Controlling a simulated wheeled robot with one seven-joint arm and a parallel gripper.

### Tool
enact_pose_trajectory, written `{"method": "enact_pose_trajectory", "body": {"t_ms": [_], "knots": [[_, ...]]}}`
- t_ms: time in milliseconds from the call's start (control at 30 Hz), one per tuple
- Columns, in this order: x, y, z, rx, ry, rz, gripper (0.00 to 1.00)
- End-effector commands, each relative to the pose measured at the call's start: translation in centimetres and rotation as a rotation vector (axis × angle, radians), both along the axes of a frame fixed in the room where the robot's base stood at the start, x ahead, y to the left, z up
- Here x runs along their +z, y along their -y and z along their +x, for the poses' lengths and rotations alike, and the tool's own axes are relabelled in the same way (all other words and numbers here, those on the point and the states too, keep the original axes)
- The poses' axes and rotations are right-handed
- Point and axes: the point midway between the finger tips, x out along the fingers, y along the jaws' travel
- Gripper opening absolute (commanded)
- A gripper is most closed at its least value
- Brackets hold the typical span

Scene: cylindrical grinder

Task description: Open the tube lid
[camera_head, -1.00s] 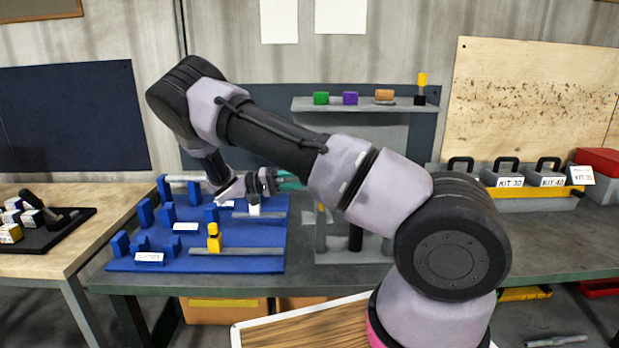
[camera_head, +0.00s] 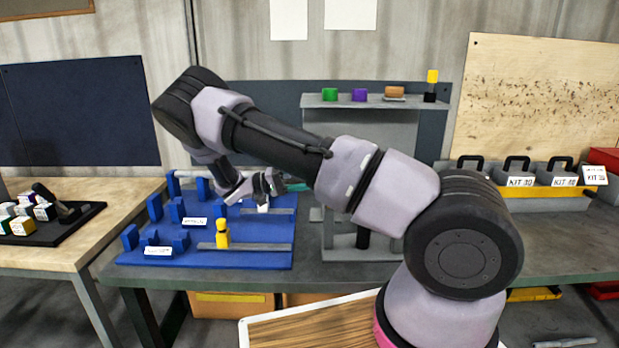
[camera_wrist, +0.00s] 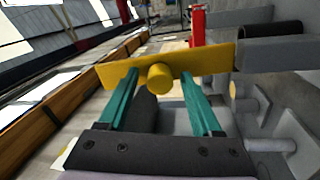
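In the wrist view, a flat yellow plate (camera_wrist: 215,60) with a round yellow knob (camera_wrist: 160,78) lies across the front of my gripper (camera_wrist: 160,76). My gripper's two teal fingers are apart, one on each side of the knob, with their tips close to the plate. I cannot tell whether they touch it. A grey tube-like part (camera_wrist: 285,52) with a dark end is to the right. I cannot tell for sure which part is the tube lid. In the head view, my gripper (camera_head: 296,187) points right above the blue board, and my arm hides what lies beyond it.
The blue board (camera_head: 215,257) carries blue blocks and a yellow-topped piece (camera_head: 222,235). A grey stand (camera_head: 335,246) is right of it, partly behind my arm. A shelf (camera_head: 365,103) with small coloured parts is above. Kit boxes (camera_head: 520,195) stand at right.

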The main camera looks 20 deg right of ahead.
Motion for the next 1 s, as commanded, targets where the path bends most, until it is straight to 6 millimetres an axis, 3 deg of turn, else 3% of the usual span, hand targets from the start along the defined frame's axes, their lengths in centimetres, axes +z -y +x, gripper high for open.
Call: {"method": "enact_pose_trajectory", "body": {"t_ms": [233,700,1000], "knots": [[-0.2,-1.2,0.4,0.003,0.001,-0.001,0.66],[-1.7,-9.2,2.7,0.003,0.003,-0.003,0.66],[-1.9,-10.3,3.0,0.0,0.0,0.0,0.66]]}}
